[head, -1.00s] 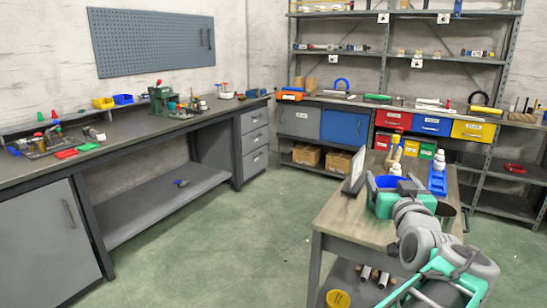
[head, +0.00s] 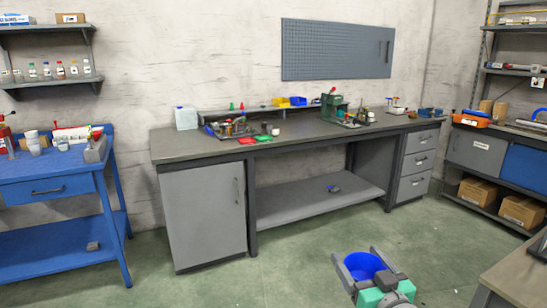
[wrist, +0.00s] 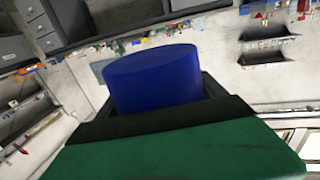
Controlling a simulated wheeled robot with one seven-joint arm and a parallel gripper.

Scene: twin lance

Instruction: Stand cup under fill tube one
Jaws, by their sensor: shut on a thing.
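My gripper (head: 362,270) is shut on a blue cup (head: 364,262) in the lower right of the head view, over open floor. The cup's open top faces up in the head view. In the wrist view the blue cup (wrist: 153,78) fills the middle between the dark fingers. A green bench device (head: 334,106) stands on the long grey workbench (head: 300,135). A smaller assembly (head: 230,127) stands left of it. I cannot tell which of these, if any, carries fill tube one.
A blue table (head: 45,188) stands at the left with several items on it. A wooden-topped table (head: 515,275) edge is at lower right. Cardboard boxes (head: 482,192) lie on a low shelf. The green floor (head: 300,250) before the workbench is clear.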

